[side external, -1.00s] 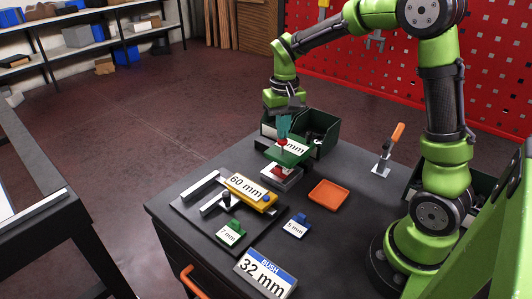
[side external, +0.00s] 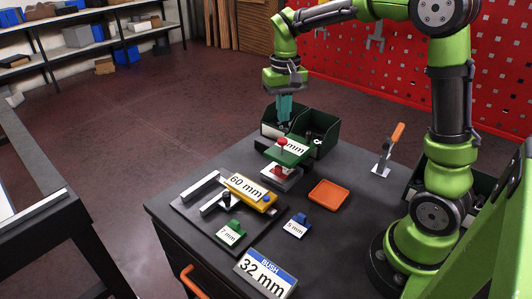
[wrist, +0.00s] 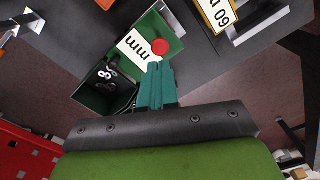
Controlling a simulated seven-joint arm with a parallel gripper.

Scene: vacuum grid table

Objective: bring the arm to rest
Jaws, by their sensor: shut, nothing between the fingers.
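My gripper (side external: 284,109) is shut and empty, its teal fingers pointing down above the table (side external: 330,250). In the wrist view the closed fingers (wrist: 157,80) appear beside a red knob. Below the gripper in the side view is a green block with a "mm" label (side external: 290,150) and a red knob (side external: 282,142) on top.
Two dark green bins (side external: 318,128) stand behind the block. A yellow "60 mm" piece (side external: 248,189) lies on a black fixture plate. An orange tray (side external: 328,193), an orange-handled clamp (side external: 396,135), a blue "5 mm" piece (side external: 297,226) and a "BUSH 32 mm" sign (side external: 265,275) are spread around.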

